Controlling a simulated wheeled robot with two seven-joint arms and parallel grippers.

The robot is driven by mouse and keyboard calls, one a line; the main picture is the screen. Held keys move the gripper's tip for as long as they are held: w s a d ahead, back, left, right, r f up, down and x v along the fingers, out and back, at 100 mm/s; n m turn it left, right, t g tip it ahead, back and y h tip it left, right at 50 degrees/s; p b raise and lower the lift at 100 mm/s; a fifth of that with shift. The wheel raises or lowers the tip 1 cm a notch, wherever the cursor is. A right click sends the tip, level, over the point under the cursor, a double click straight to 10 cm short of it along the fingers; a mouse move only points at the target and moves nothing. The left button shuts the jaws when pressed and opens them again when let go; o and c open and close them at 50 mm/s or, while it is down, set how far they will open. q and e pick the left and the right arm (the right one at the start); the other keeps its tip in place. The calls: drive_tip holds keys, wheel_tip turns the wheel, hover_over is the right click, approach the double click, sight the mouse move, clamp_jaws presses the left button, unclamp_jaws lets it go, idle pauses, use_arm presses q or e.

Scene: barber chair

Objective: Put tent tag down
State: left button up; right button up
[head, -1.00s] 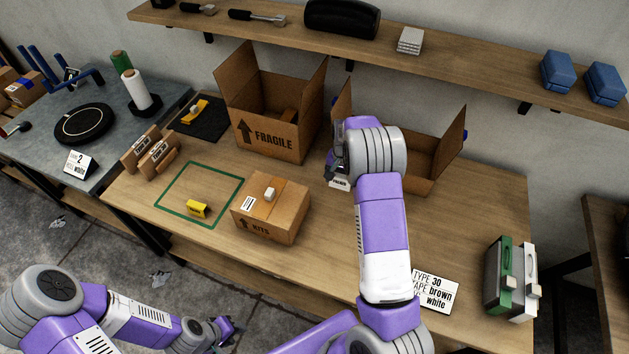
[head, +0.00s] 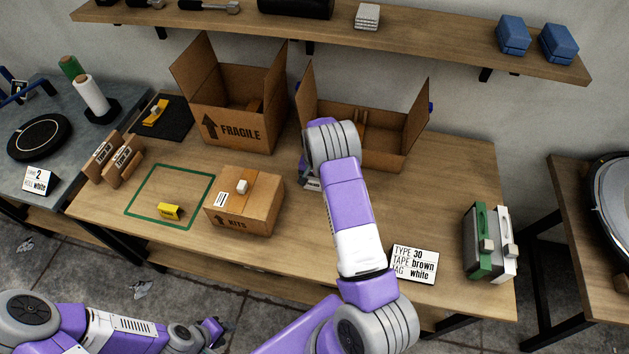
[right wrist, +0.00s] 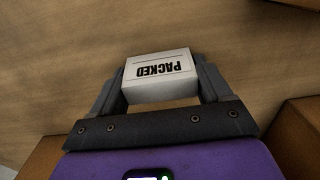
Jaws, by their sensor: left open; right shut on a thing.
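The tent tag, white with the word PACKED, sits between the fingers of my right gripper (right wrist: 160,88) in the right wrist view, where its lettered face (right wrist: 160,70) reads upside down. My left gripper (head: 217,333) is open and empty, low in front of the table.
The closed KITS box (head: 240,212) stands left of the tag. Behind are the open FRAGILE box (head: 240,130) and another open box (head: 385,152). A sign (head: 414,264) and green and white cases (head: 490,243) stand at right. Bare wood lies right of my right arm.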

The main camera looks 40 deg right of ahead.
drive_tip(key=shift+f, duration=0.15)
drive_tip(key=o, duration=0.9)
drive_tip(key=shift+o, duration=0.2)
drive_tip(key=shift+w+r, duration=0.1)
drive_tip(key=shift+r, duration=0.4)
wheel_tip(320, 180, up, 11)
drive_tip(key=p, duration=0.2)
drive_tip(key=t+h+b, duration=0.3)
drive_tip(key=h+b, duration=0.1)
drive_tip(key=b, duration=0.3)
hover_over(313, 181)
drive_tip(key=s+a, duration=0.1)
drive_tip(key=a, duration=0.1)
wheel_tip(313, 181, down, 6)
drive_tip(key=shift+s+r, duration=0.15)
drive_tip(key=shift+r, duration=0.1)
drive_tip(key=shift+t+h, duration=0.3)
drive_tip(key=shift+t, duration=0.2)
drive_tip(key=shift+d+b+x, duration=0.1)
drive_tip(key=shift+b+x, duration=1.05)
drive_tip(key=shift+x, duration=0.6)
drive_tip(key=shift+d+b+x, duration=0.15)
drive_tip(key=shift+b+x, duration=1)
drive_tip(key=shift+x, duration=0.55)
